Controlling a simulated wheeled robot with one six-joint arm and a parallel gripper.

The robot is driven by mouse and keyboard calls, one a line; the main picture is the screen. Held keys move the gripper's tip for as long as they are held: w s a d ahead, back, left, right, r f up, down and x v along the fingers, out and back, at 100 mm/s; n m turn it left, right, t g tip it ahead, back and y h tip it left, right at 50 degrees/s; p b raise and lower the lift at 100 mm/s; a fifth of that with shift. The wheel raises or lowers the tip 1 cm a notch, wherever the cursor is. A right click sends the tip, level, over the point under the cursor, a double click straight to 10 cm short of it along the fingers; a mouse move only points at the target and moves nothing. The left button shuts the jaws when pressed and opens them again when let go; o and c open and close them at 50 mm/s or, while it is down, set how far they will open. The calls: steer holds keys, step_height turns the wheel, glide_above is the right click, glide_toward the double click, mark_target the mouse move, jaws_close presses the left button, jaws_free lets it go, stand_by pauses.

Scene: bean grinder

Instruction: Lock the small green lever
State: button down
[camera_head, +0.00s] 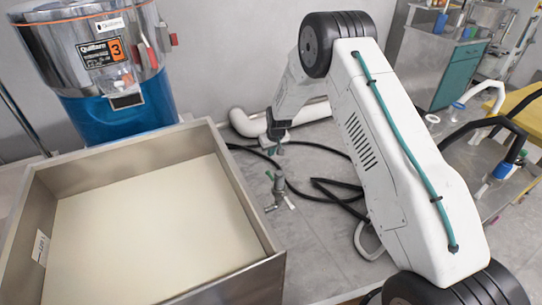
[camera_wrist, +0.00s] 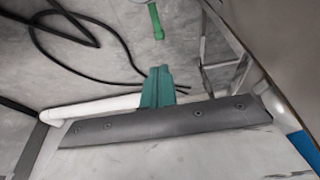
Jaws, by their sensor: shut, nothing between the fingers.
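The small green lever (camera_head: 270,175) sits on a small grey metal fitting (camera_head: 279,188) on the grey surface, right of the large metal tray. In the wrist view, the green lever (camera_wrist: 156,20) shows as a thin upright strip near the top edge. My gripper (camera_head: 278,149) is above the fitting, slightly beyond it in the head picture, and apart from it. In the wrist view, my gripper's teal fingers (camera_wrist: 157,88) are together and empty, below the lever in the picture. The lever's exact lock position is too small to tell.
A metal-walled tray (camera_head: 235,180) with a pale bottom fills the lower left. Behind it stands a blue and steel machine (camera_head: 115,110). Black hoses (camera_head: 325,150) and a white pipe (camera_head: 245,124) lie around the fitting. A metal frame (camera_wrist: 222,70) stands beside the lever.

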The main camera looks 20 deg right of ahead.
glide_toward(269, 172)
steer(key=x, duration=0.5)
steer(key=shift+w+a, duration=0.15)
steer(key=shift+w, duration=0.25)
steer(key=shift+f, duration=0.75)
